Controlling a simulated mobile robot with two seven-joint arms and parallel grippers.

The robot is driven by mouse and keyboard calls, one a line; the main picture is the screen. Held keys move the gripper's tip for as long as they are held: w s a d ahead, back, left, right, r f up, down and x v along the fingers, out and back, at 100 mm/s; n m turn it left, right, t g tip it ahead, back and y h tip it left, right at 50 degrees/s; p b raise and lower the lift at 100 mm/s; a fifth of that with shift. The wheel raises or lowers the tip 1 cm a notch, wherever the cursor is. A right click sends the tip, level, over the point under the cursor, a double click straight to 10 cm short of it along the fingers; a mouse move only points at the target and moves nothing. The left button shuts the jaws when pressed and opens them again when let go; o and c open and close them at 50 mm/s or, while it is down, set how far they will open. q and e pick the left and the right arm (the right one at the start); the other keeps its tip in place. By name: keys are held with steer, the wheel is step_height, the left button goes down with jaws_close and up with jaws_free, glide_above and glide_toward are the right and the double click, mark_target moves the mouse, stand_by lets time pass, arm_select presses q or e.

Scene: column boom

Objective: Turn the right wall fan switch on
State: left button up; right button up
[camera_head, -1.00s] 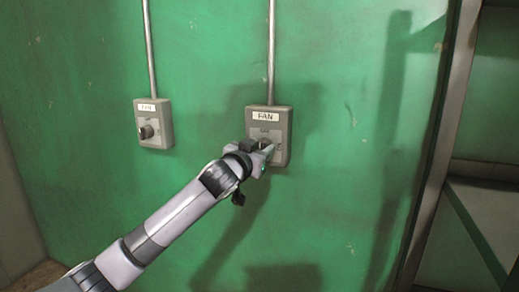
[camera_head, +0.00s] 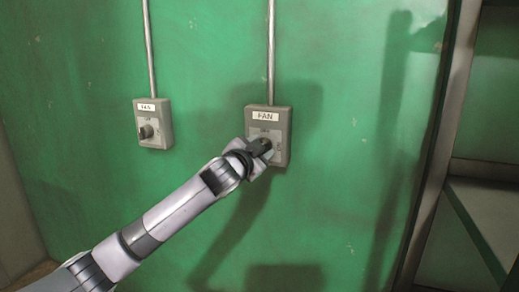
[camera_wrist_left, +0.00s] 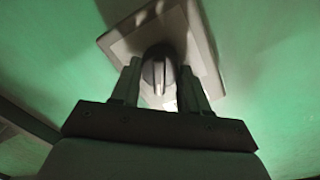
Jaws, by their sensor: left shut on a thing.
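The right fan switch (camera_head: 283,124) is a grey box labelled FAN on the green wall, with a conduit running up from it. My left gripper (camera_head: 264,146) is at the box's front and covers most of its knob in the head view. In the left wrist view the dark round knob (camera_wrist_left: 159,70) sits between the two fingers of my left gripper (camera_wrist_left: 160,88), which is shut on it. The knob's exact setting is hard to read. My right gripper is not in view.
A second, smaller-looking fan switch (camera_head: 153,123) with its own knob is on the wall to the left. A metal door frame or post (camera_head: 440,150) stands at the right. The wall between the switches is clear.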

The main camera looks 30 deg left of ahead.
arm_select(q)
steer(key=m, duration=1.1)
steer(key=shift+d+f+m+y, duration=0.15)
steer(key=shift+d+m+y, duration=0.05)
steer(key=shift+m+y, duration=0.1)
stand_by(0.5)
steer(key=o, duration=1.1)
steer(key=shift+c, duration=0.2)
steer(key=b+v, duration=0.1)
steer(key=v, duration=0.6)
steer(key=shift+b, duration=0.3)
